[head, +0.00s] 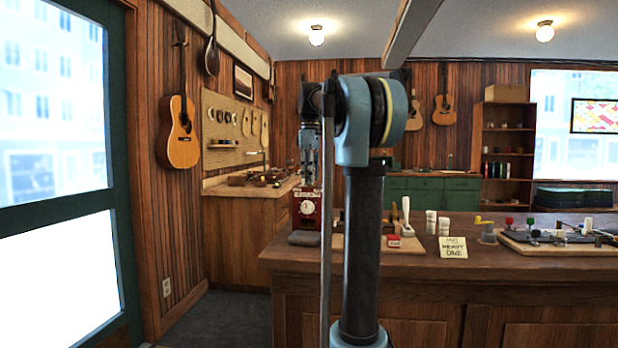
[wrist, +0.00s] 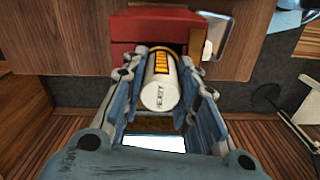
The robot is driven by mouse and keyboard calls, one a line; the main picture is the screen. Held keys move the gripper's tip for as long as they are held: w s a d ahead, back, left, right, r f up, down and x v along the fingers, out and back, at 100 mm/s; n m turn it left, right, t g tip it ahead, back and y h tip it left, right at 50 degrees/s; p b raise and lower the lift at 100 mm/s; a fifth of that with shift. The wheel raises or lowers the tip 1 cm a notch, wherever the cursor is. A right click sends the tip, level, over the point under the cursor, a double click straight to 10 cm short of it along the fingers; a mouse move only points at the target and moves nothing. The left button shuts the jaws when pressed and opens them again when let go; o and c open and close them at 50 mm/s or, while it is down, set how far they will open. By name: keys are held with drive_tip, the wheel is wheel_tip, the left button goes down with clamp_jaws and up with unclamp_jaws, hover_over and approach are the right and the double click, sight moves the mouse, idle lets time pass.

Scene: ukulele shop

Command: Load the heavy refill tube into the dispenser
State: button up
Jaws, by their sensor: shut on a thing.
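A white tube (wrist: 160,95) marked "HEAVY", with an orange-yellow band of dark marks, lies between my gripper's fingers in the wrist view. My gripper (wrist: 165,72) is shut on it. The tube's far end is at the red dispenser (wrist: 155,26); how far it enters, if at all, I cannot tell. In the head view the red dispenser (head: 306,207), with a pale round dial, stands at the counter's left end. My gripper (head: 311,172) points down just above it there, and the held tube cannot be made out.
A dark tray (head: 570,238) with small parts lies to the right. My arm hides part of the counter.

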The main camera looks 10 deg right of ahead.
drive_tip(key=shift+f, duration=0.5)
idle(0.4)
drive_tip(key=o, duration=0.8)
drive_tip(key=shift+c, duration=0.2)
drive_tip(key=shift+r, duration=5.45)
